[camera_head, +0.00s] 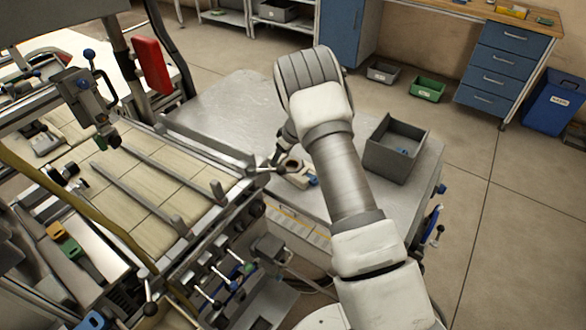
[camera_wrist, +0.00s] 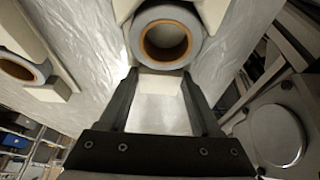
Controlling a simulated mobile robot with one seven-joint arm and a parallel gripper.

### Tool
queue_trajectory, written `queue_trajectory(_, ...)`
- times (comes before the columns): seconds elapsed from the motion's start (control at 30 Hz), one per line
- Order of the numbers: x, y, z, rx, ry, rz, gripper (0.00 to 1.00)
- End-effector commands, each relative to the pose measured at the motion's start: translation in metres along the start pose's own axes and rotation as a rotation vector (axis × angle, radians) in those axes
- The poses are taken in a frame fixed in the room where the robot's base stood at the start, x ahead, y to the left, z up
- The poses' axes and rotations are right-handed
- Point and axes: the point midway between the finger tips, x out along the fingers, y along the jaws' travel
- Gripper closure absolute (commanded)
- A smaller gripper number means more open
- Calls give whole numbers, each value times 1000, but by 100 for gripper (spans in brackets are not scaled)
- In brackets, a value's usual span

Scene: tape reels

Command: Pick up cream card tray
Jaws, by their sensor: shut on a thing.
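In the wrist view, a cream card tray (camera_wrist: 160,84) carries a grey tape reel (camera_wrist: 192,40) with an orange-brown core. My gripper (camera_wrist: 160,76) is shut on the tray's near end, one dark finger on each side. I cannot tell whether the tray touches the surface beneath. A second cream tray (camera_wrist: 52,90) with a similar reel (camera_wrist: 22,68) lies to the left, apart from the fingers. In the head view, a cream tray (camera_head: 299,178) shows beside my gripper (camera_head: 280,160) over the metal table; my arm partly covers this spot.
A grey bin (camera_head: 396,132) with a small blue thing inside stands right of my arm on the metal table (camera_head: 225,105). The machine with its rails and levers (camera_head: 150,190) borders the table on the left. The table's back left is clear.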

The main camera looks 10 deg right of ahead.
Motion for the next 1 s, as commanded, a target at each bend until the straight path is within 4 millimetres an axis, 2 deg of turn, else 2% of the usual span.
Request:
queue_trajectory(0.03, 0, 0, 0, 0, 0, 0, 65)
queue_trajectory(0.23, 0, 0, 0, 0, 0, 0, 100)
queue_trajectory(0.67, -6, 0, -3, 0, 2, 0, 100)
queue_trajectory(1.0, -35, 0, -15, 0, 2, 0, 100)
